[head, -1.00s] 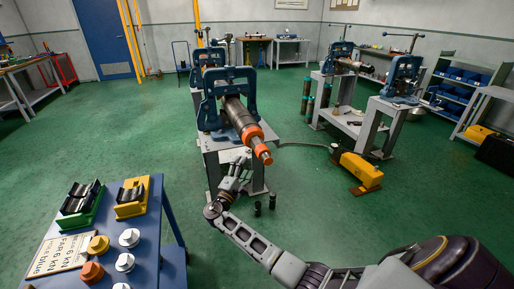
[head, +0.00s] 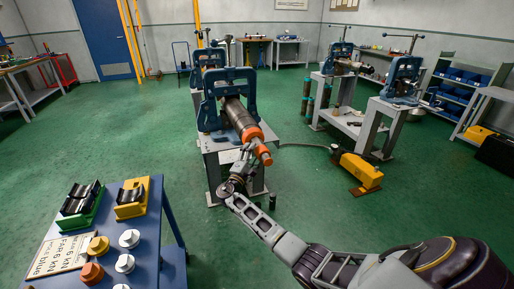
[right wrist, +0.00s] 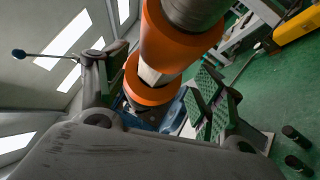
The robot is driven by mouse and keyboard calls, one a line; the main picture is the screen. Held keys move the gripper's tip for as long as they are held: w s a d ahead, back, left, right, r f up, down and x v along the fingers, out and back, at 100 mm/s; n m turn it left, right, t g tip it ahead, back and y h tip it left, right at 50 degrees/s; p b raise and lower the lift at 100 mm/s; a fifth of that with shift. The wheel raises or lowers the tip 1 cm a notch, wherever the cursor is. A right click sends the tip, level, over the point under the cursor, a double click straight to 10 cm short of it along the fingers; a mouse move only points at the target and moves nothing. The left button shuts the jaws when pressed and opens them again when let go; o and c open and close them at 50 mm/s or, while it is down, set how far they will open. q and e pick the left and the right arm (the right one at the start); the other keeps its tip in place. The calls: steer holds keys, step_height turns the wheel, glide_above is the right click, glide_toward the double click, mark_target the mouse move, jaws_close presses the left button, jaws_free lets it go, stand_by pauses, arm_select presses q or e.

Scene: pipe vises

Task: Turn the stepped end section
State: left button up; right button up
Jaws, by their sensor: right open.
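The stepped end section (head: 258,145) is orange with a narrower tip and sticks out toward me from the dark pipe (head: 238,115) held in the blue vise (head: 209,100). My right gripper (head: 250,154) is open just below and beside its tip. In the right wrist view the section (right wrist: 168,40) shows orange steps with a pale metal band between them. I see no clear contact. My left gripper is not in view.
A blue cart (head: 165,215) at front left carries knobs, a sign and green and yellow cradles. A yellow foot pedal unit (head: 361,171) and a dark cylinder (head: 273,201) are on the floor. More vises on stands are at right. The green floor at left is clear.

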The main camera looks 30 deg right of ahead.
mark_target(261, 139)
steer(key=x, duration=0.4)
steer(key=shift+w+d+r, duration=0.15)
steer(key=shift+w+d, duration=0.15)
steer(key=shift+d, duration=0.1)
steer(key=c, duration=1)
